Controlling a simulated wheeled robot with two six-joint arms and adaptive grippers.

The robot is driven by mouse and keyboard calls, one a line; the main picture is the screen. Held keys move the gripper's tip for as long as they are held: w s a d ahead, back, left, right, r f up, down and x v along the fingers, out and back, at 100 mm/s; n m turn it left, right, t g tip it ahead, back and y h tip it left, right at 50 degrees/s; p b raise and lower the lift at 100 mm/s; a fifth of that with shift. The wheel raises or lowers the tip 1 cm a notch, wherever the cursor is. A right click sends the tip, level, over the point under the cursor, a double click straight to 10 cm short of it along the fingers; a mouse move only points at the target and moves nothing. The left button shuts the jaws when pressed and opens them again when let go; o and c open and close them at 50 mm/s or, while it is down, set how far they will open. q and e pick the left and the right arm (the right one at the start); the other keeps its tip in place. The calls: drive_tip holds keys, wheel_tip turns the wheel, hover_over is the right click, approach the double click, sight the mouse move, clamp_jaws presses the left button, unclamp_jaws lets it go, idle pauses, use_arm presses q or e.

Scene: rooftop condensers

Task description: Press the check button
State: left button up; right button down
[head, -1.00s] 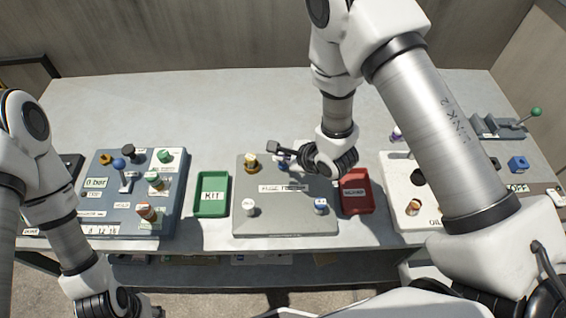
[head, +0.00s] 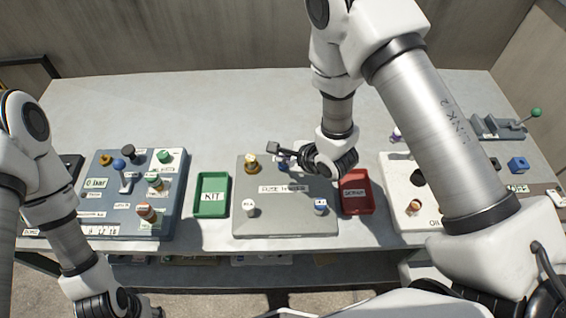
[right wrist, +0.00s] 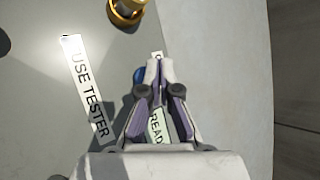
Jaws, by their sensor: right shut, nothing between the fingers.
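The grey fuse tester panel (head: 280,222) is in the middle of the table in the head view. A blue round part (right wrist: 139,77), perhaps the check button, shows just left of my right fingertips in the right wrist view, and a little blue shows beside them in the head view (head: 282,164). A small white label (right wrist: 158,54) at the tips is mostly hidden, its word unreadable. My right gripper (right wrist: 160,64) is shut and empty, low over the panel; I cannot tell whether it touches. My left gripper (head: 140,308) is at the bottom left edge, off the table, its fingers unclear.
A gold knob (head: 251,164), a white knob (head: 249,209) and a blue-and-white knob (head: 320,207) stand on the panel. A green KIT tray (head: 224,195) is to its left, a red tray (head: 358,207) to its right. The table's back is clear.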

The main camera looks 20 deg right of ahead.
sight(285, 166)
drive_tip(key=shift+f, duration=0.35)
drive_tip(key=shift+f+b, duration=0.3)
drive_tip(key=shift+f, duration=0.35)
idle(0.6)
drive_tip(key=shift+r, duration=0.15)
drive_tip(key=shift+r+p, duration=0.9)
drive_tip(key=shift+p, duration=0.2)
wheel_tip(285, 166, up, 5)
drive_tip(key=p, duration=0.5)
drive_tip(key=shift+r, duration=0.1)
idle(0.4)
